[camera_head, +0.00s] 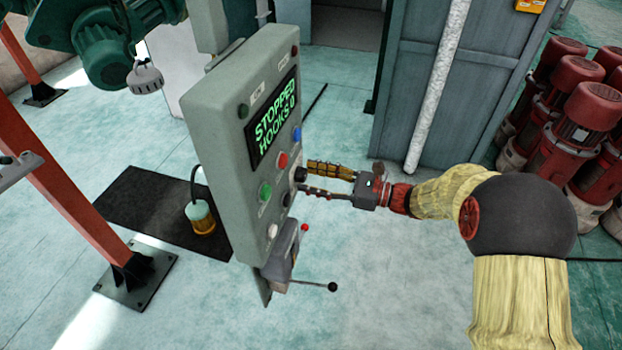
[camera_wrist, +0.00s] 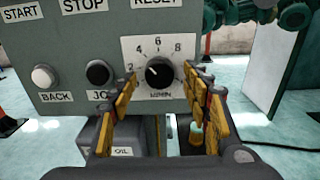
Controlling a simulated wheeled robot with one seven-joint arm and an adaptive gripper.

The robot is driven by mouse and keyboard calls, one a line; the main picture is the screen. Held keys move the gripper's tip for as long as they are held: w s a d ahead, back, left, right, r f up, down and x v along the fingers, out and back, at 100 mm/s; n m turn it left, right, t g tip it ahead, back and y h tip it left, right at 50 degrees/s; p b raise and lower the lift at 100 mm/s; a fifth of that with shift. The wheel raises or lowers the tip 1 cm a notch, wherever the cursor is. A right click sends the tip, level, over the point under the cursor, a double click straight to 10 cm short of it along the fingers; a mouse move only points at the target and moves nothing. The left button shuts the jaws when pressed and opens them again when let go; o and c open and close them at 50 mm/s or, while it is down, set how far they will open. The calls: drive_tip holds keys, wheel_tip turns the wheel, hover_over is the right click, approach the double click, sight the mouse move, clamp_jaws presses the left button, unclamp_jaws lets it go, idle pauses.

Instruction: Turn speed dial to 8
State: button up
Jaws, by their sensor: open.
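The speed dial is a round black knob (camera_wrist: 160,72) on a white scale plate with the numbers 2, 4, 6 and 8 showing, in the wrist view. A small white mark on the knob seems to lie toward its upper left; the exact setting is hard to read. In the head view the dark knob (camera_head: 299,175) is on the lower right of the grey control panel (camera_head: 228,190). My gripper (camera_wrist: 163,84) is open, one finger on each side of the knob, and grips nothing. It also shows at the panel face in the head view (camera_head: 306,180). Contact cannot be told.
The panel screen (camera_head: 274,120) reads "STOPPED HOOKS 0". A black button (camera_wrist: 98,73) and a white button (camera_wrist: 43,76) sit left of the dial. A lever (camera_head: 318,286) sticks out below the panel. Red motors (camera_head: 585,110) stand at the right.

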drive_tip(key=shift+w+a, duration=0.1)
drive_tip(key=shift+a, duration=0.2)
drive_tip(key=shift+c, duration=0.4)
drive_tip(key=c, duration=1.1)
drive_tip(key=shift+r+p, duration=0.15)
drive_tip(key=shift+p, duration=0.3)
